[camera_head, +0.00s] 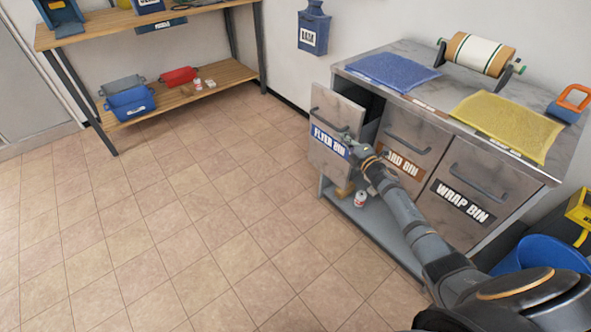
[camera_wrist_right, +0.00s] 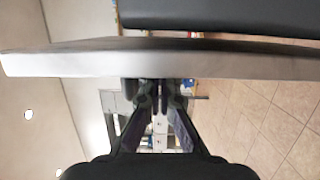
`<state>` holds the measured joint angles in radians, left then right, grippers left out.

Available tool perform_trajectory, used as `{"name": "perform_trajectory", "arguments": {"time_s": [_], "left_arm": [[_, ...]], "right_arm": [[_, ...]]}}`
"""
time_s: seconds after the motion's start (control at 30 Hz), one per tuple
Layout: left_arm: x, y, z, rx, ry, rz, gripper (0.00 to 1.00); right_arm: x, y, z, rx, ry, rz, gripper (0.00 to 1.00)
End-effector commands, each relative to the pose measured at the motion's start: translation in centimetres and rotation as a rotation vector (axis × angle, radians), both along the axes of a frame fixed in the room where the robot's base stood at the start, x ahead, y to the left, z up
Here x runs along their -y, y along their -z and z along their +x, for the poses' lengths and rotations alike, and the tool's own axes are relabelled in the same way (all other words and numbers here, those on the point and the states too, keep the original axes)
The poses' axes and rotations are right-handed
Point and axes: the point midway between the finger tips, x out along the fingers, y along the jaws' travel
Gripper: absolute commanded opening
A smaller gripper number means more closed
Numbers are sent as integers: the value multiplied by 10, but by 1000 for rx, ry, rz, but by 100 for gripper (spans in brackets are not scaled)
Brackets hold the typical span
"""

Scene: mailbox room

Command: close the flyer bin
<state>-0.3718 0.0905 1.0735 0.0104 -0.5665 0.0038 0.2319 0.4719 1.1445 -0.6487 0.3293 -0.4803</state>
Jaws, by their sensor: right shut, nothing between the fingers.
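The flyer bin (camera_head: 329,158) is the leftmost grey drawer of the cabinet, with a blue "FLYER BIN" label and a dark handle (camera_head: 329,121). It stands pulled out, with a dark gap behind its front. My right gripper (camera_head: 348,141) is shut and empty, close to the right part of the drawer front by the label. I cannot tell whether it touches. In the right wrist view the shut fingers (camera_wrist_right: 160,100) are at a broad grey edge that crosses the picture. My left gripper is not in view.
The card bin (camera_head: 404,150), partly hidden by my arm, and the wrap bin (camera_head: 470,191) look closed. A small can (camera_head: 360,198) stands on the low shelf beneath the drawers. A blue tub (camera_head: 535,252) is at the right. The tiled floor (camera_head: 190,230) left of the cabinet is clear.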

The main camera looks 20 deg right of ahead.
Motion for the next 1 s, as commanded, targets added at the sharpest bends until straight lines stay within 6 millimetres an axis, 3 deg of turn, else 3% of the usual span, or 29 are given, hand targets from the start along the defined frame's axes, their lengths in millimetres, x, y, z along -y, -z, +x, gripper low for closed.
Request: {"name": "perform_trajectory", "arguments": {"time_s": [0.3, 1.0], "left_arm": [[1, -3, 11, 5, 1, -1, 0], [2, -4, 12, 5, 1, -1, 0]], "right_arm": [[24, 0, 9, 0, 0, -1, 0], [24, 0, 9, 0, 0, 0, 0]]}}
